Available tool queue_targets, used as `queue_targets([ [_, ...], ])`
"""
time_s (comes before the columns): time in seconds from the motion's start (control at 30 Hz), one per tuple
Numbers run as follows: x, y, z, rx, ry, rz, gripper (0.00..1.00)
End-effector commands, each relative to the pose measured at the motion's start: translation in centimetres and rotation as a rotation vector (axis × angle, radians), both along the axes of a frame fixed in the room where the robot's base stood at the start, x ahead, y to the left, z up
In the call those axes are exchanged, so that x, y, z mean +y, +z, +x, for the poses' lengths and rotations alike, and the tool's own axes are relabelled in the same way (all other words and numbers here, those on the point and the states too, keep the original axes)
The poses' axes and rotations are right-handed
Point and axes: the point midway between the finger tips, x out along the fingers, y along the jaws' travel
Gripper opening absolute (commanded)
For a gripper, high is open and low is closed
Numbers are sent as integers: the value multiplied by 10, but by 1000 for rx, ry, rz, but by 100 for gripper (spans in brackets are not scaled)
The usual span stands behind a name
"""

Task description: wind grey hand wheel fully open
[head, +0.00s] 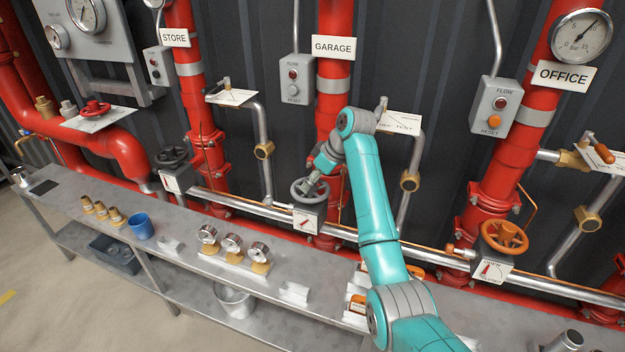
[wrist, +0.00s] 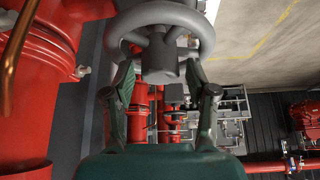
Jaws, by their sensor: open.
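The grey hand wheel (head: 298,193) sits on the low pipe below the GARAGE sign, in the middle of the head view. A small white plate (head: 305,223) with a red pointer is on the front of its valve; its lettering is too small to read. In the wrist view the wheel's rim (wrist: 205,28), spokes and hub fill the top. My gripper (wrist: 160,72) is open, with one finger on each side of the hub. Whether the fingers touch the wheel I cannot tell. In the head view my gripper (head: 313,180) is at the wheel, partly hidden by my wrist.
A black hand wheel (head: 172,157) is to the left and an orange one (head: 505,237) to the right. A red pipe (head: 333,110) rises behind my arm. The metal bench (head: 190,262) in front holds gauges (head: 232,243), brass fittings and a blue cup (head: 141,227).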

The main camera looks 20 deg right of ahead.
Motion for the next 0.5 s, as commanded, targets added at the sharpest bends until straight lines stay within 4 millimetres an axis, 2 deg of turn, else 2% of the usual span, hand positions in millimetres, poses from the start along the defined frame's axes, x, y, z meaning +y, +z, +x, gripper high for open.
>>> queue_targets([
  [0.5, 5, 0, -2, -2, -575, -1, 57],
])
